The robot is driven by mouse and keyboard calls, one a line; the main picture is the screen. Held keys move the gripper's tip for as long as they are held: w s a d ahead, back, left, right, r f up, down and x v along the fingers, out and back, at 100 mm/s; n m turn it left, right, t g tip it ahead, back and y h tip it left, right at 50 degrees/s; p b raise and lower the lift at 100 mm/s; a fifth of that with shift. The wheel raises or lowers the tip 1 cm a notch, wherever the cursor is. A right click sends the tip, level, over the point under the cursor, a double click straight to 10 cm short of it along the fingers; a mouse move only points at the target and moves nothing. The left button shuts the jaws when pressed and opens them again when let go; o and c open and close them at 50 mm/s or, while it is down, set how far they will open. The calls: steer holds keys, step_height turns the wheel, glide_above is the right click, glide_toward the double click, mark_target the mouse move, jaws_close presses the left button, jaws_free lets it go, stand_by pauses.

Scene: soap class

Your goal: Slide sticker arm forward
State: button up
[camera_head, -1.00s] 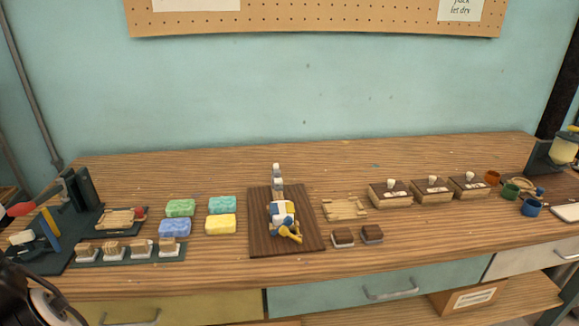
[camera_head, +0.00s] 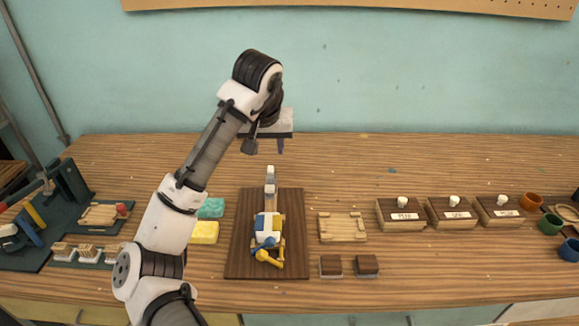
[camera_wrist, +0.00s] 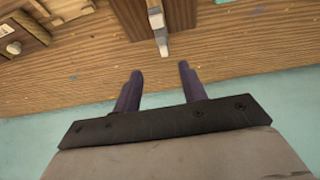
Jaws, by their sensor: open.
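A small device (camera_head: 268,228) with white, blue and yellow parts sits on a dark brown board (camera_head: 240,262) in the middle of the bench. A grey and white bar (camera_head: 270,180) extends from its back; I take this for the sticker arm, but cannot be sure. The bar's end (camera_wrist: 158,30) also shows at the top of the wrist view, past the fingertips. My gripper (camera_head: 281,146) is above the back of the bench, behind the bar and apart from it. In the wrist view, my gripper (camera_wrist: 160,76) has its two purple fingers spread with nothing between them.
A teal sponge (camera_head: 211,207) and a yellow sponge (camera_head: 204,232) lie left of the board, close to my arm in the picture. A wooden tray (camera_head: 342,227) and two dark blocks stand right of it. Labelled boxes (camera_head: 400,214) stand farther right. The bench behind the board is clear.

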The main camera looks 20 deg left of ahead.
mark_target(270, 177)
steer(key=x, duration=1.3)
steer(key=shift+s+a+f, duration=0.1)
steer(key=shift+a+f, duration=0.05)
steer(key=shift+f, duration=0.3)
jaws_close()
